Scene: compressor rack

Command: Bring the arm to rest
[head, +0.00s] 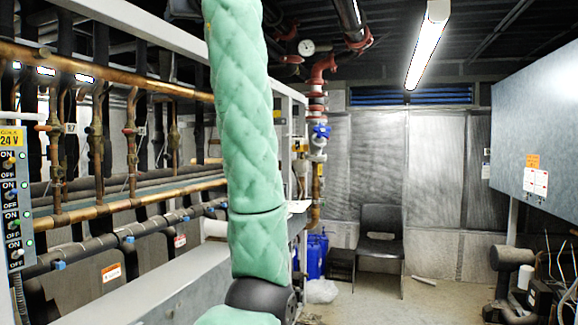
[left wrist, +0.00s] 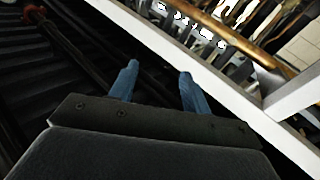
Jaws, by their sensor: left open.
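My left arm (head: 245,150), in a green padded sleeve, rises through the middle of the head view and leaves it at the top. Its gripper is outside that view. In the left wrist view my left gripper (left wrist: 158,72) shows two blue fingers set apart, with nothing between them. The fingers point toward the dark ceiling and a pale rack beam (left wrist: 200,70), and do not appear to touch anything. My right gripper is in neither view.
A switch panel (head: 12,215) with several toggles and green lights stands at the far left. The compressor rack (head: 150,290) with copper pipes runs along the left. Overhead are pipes with a gauge (head: 307,46) and a lamp (head: 427,45).

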